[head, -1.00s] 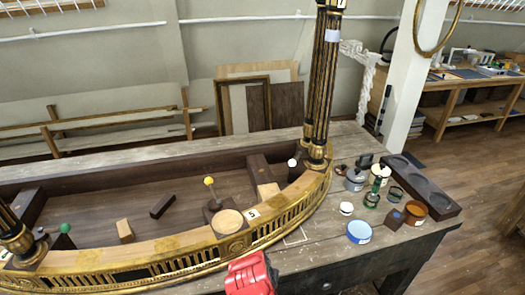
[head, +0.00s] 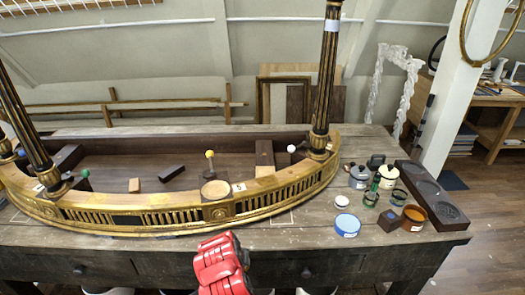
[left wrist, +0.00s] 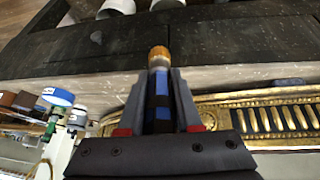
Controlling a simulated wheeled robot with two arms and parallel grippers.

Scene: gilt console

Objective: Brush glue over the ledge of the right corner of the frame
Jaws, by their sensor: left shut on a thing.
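The gilt curved frame (head: 155,215) stands on the wooden bench. Its right corner (head: 318,152) is at the foot of the right dark-and-gold column, and its pale top ledge (head: 262,185) shows. In the left wrist view part of the gilt front (left wrist: 270,118) lies to the right, below the dark table edge. My left gripper (left wrist: 160,73) is shut on a brush (left wrist: 159,58) with a blue-banded handle and an orange-brown tip pointing up in the picture. The tip appears apart from the frame. My right gripper is in no view.
A blue-rimmed pot (head: 347,225), an orange-brown pot (head: 414,216), a white lid (head: 341,201) and several jars stand right of the frame. A dark tray (head: 428,190) lies at the right end. Bare bench (head: 290,240) lies in front. Yellow (head: 210,154) and white (head: 291,149) knobs stand up behind the ledge.

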